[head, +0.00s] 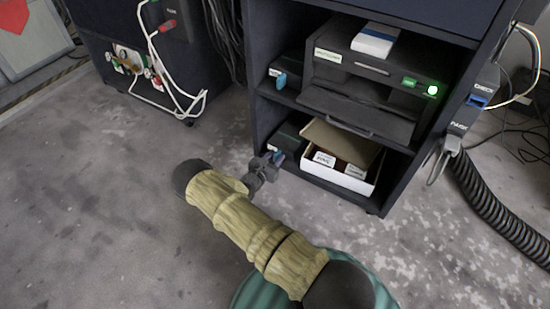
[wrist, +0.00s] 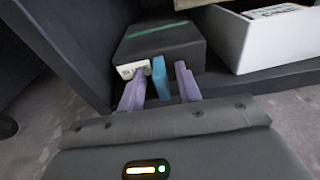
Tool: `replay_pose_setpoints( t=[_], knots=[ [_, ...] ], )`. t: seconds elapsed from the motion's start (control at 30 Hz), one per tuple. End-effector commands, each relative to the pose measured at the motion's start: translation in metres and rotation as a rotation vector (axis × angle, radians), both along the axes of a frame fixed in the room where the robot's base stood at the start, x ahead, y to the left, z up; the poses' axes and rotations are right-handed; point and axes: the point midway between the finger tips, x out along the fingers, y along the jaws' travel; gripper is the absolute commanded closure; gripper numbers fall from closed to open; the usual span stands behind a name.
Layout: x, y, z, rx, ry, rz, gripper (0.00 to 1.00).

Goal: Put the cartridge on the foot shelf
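A dark cartridge (wrist: 160,42) with a green stripe, a white label and a blue tab (wrist: 161,78) rests on the foot shelf (wrist: 270,78) in the wrist view. In the head view the cartridge (head: 290,136) is at the left end of the foot shelf, left of an open white box. My gripper (wrist: 160,88) has its two pale purple fingers on either side of the blue tab. A gap shows between the tab and the right finger; the left finger is close to the tab, and contact is unclear. In the head view my gripper (head: 277,158) is at the shelf's front edge.
The open white box (head: 352,182) holds labelled white packs. Above it stands a black printer (head: 360,85) with a green light. A similar dark unit with a blue tab (head: 281,80) sits left of it. A ribbed hose (head: 495,205) lies right; the floor left is clear.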

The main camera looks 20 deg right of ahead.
Motion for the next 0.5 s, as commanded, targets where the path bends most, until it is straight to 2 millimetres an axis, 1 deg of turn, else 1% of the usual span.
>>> replay_pose_setpoints(
  t=[0.13, 0.23, 0.5],
  knots=[
    [-0.007, 0.011, 0.005, 0.001, 0.002, 0.003, 0.66],
    [-0.017, 0.023, 0.009, -0.001, 0.003, 0.003, 0.66],
    [-0.050, 0.065, 0.017, 0.000, 0.002, 0.003, 0.66]
  ],
)
